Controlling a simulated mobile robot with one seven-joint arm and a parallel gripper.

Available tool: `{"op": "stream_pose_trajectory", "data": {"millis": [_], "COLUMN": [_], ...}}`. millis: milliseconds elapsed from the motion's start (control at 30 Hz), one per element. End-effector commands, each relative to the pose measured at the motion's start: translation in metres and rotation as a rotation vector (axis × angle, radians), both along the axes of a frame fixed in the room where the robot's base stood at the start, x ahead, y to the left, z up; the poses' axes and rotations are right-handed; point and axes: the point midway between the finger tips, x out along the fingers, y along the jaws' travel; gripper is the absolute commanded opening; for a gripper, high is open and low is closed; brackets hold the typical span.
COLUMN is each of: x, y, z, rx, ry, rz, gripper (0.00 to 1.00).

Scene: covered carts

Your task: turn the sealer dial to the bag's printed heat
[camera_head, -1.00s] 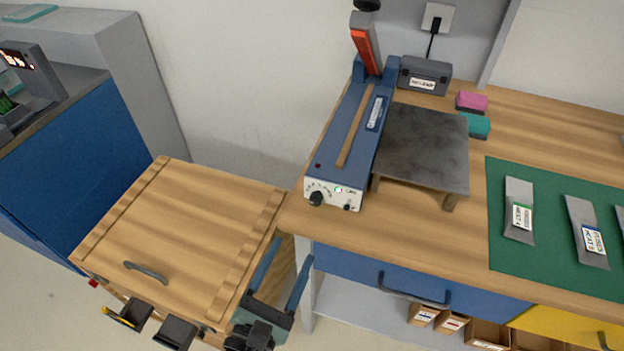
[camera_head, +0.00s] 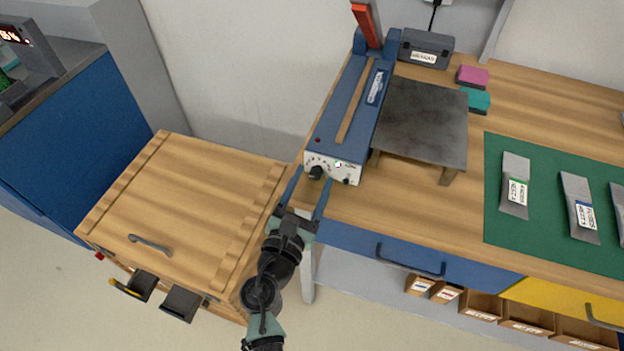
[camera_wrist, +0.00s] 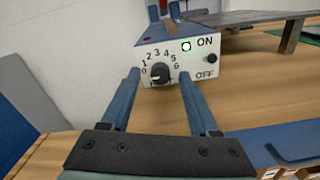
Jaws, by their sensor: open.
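The blue bag sealer (camera_head: 345,118) stands at the left end of the wooden workbench, its red-tipped arm raised. Its white front panel carries a black dial (camera_head: 316,172). In the wrist view the dial (camera_wrist: 160,74) sits below a printed scale from 0 to 6, beside a green lamp and ON and OFF marks. Where its pointer stands is too small to tell. My gripper (camera_head: 308,188) is open just in front of the panel; its fingers (camera_wrist: 159,88) frame the dial without visibly gripping it. Grey bags (camera_head: 515,168) with printed labels lie on a green mat; their print is too small to read.
A wooden-lidded cart (camera_head: 185,200) stands left of the bench. A dark plate on short legs (camera_head: 425,120) is right of the sealer. Pink (camera_head: 473,74) and teal (camera_head: 477,99) blocks and a grey box (camera_head: 426,48) sit behind. Drawer handles (camera_head: 410,260) project in front.

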Motion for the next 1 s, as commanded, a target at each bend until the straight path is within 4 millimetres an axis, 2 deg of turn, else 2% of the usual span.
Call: {"op": "stream_pose_trajectory", "data": {"millis": [333, 667, 1000], "x": [0.0038, 0.0036, 0.0036], "y": [-0.0015, -0.0015, -0.0014], "z": [0.0002, 0.0002, -0.0004], "rx": [0.0, 0.0, 0.011], "ry": [0.0, 0.0, -0.004], "rz": [-0.001, -0.001, -0.001], "gripper": [0.61, 0.02, 0.0]}}
